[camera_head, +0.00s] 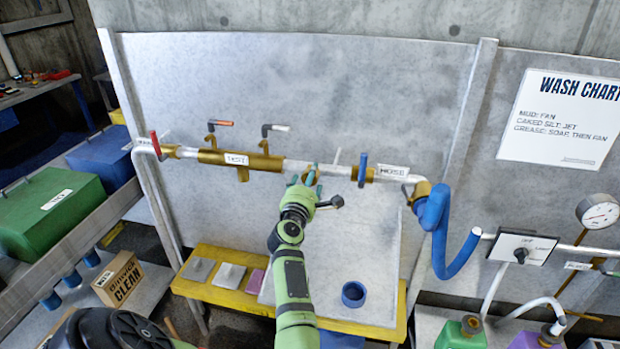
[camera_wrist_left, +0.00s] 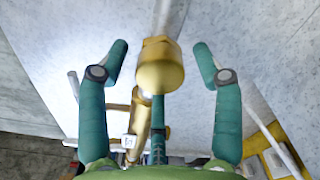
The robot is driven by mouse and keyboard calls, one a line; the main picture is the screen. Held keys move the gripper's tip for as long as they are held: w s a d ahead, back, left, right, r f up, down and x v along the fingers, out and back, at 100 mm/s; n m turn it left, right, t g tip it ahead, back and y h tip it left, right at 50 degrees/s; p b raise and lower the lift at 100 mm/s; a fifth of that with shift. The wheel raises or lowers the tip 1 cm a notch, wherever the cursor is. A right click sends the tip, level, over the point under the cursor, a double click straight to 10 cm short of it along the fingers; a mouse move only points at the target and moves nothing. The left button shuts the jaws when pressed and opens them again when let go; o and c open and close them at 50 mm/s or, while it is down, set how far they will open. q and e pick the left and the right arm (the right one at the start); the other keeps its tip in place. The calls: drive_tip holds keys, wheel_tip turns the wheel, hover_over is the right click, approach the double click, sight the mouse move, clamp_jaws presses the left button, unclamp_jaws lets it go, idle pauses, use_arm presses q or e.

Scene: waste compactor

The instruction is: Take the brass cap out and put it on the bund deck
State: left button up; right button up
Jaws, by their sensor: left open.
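A brass fitting with a hex face (camera_wrist_left: 160,66), which looks like the brass cap, sits between the fingers of my left gripper in the left wrist view. The two teal fingers stand apart on either side of it, with visible gaps. In the head view my left gripper (camera_head: 306,182) is at the pipe run, between the brass TEST section and the blue lever; it hides what is between its fingers. A low yellow-edged deck (camera_head: 230,305) stands below, probably the bund deck. My right gripper is not in view.
The pipe (camera_head: 325,169) carries a red lever (camera_head: 155,144), a brass section (camera_head: 210,157) and a blue lever (camera_head: 362,170). A blue hose (camera_head: 441,235) hangs at right. On the deck are pads (camera_head: 229,275) and a blue ring (camera_head: 353,293), with free room between.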

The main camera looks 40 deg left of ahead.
use_arm(q)
drive_tip(key=m, duration=2)
drive_tip(key=shift+m, duration=0.4)
drive_tip(key=c, duration=1.3)
drive_tip(key=n, duration=0.5)
drive_tip(key=n, duration=0.5)
